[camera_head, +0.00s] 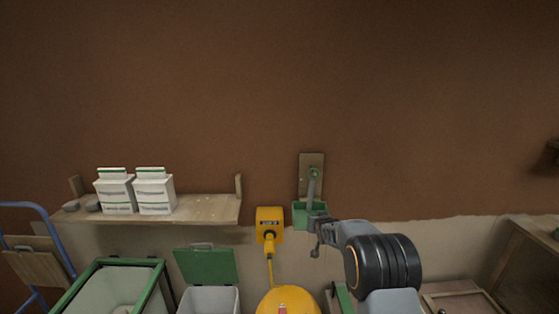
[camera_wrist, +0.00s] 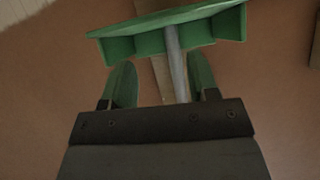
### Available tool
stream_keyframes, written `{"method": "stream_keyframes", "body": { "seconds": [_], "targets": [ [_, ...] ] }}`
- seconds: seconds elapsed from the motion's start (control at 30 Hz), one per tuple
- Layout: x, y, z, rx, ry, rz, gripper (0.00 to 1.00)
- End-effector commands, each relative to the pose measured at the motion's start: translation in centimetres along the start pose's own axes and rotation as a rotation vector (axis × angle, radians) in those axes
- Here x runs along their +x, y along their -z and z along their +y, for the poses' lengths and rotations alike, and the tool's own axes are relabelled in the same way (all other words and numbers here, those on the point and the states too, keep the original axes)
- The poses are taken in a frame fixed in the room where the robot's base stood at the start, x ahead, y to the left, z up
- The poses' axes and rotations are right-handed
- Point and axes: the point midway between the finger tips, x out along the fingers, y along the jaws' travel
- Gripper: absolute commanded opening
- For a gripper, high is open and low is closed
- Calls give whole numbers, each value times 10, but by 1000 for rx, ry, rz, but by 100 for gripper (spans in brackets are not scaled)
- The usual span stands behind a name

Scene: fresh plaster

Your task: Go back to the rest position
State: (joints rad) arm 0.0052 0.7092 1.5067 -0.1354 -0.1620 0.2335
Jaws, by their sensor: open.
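My gripper (camera_head: 317,238) is in front of the wall in the head view, at the end of my grey and black arm. In the wrist view its two green fingers (camera_wrist: 163,82) stand apart, so it is open. A grey rod (camera_wrist: 178,65) shows in the gap between the fingers, beyond or between them; I cannot tell if they touch it. A green open-sided holder (camera_wrist: 150,40) lies just past the fingertips. In the head view this green holder (camera_head: 300,213) sits below a wooden wall plate (camera_head: 306,160), with the grey rod (camera_head: 312,186) rising from it.
A shelf (camera_head: 215,209) with white cartons (camera_head: 153,190) is at left. A yellow wall box (camera_head: 270,217) with a cord hangs beside the holder. Below are a green-lidded bin (camera_head: 206,266), a green-rimmed container (camera_head: 112,264) and a yellow rounded object (camera_head: 290,298). The wall above is clear.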

Motion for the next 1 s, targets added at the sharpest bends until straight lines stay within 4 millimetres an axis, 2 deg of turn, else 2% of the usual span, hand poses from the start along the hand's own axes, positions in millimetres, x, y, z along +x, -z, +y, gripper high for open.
{"method": "stream_keyframes", "body": {
  "seconds": [0.1, 0.17, 0.2, 0.27, 0.4, 0.5, 0.6, 0.7, 0.8, 1.0],
  "targets": [
    [-45, -41, 8, -33, -48, -244, 54],
    [-76, -58, 10, -49, -63, -366, 54],
    [-99, -68, 11, -57, -71, -436, 54],
    [-135, -81, 12, -69, -78, -539, 54],
    [-229, -109, 12, -91, -81, -745, 54],
    [-292, -128, 10, -101, -74, -851, 54],
    [-342, -143, 9, -101, -65, -909, 54],
    [-378, -153, 8, -99, -59, -919, 54],
    [-399, -155, 8, -95, -55, -884, 54],
    [-417, -142, 6, -96, -49, -788, 54]
  ]
}}
